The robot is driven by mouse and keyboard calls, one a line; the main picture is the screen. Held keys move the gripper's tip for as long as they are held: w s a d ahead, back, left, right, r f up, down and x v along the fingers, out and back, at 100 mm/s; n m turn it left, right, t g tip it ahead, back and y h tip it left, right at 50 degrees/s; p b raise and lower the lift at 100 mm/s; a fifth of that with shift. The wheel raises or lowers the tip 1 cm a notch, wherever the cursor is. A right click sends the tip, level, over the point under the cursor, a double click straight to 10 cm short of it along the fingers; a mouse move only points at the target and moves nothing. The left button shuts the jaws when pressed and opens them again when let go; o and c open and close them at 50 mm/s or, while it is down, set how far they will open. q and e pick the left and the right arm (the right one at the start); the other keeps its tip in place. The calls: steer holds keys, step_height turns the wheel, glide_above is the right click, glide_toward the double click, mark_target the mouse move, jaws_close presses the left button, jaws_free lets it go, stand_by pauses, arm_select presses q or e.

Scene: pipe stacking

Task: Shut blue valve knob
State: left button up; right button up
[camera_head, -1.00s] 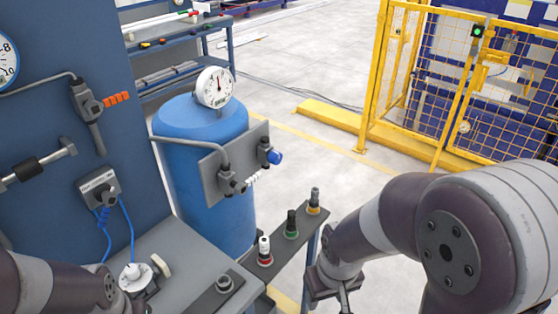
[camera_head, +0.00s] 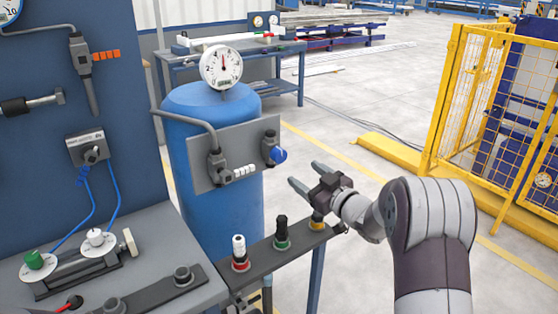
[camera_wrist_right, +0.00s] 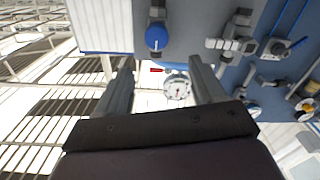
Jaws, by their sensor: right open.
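The blue valve knob (camera_head: 279,155) sits on the valve at the right edge of a grey panel (camera_head: 215,170) in front of the blue tank (camera_head: 225,222). My right gripper (camera_head: 303,173) is open and empty, a little right of and below the knob, with its fingers pointing left toward the panel. In the right wrist view the blue knob (camera_wrist_right: 156,38) appears beyond the fingertips, nearly centred between the two fingers (camera_wrist_right: 162,60) and apart from them. My left gripper is not in view.
A round gauge (camera_head: 221,66) tops the tank. A yellow fence (camera_head: 480,120) stands at right. Open floor lies between.

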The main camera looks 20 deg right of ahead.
mark_target(282, 157)
steer(key=x, duration=1.1)
steer(key=shift+w+d+f, duration=0.15)
steer(key=shift+w, duration=0.25)
steer(key=c, duration=1.1)
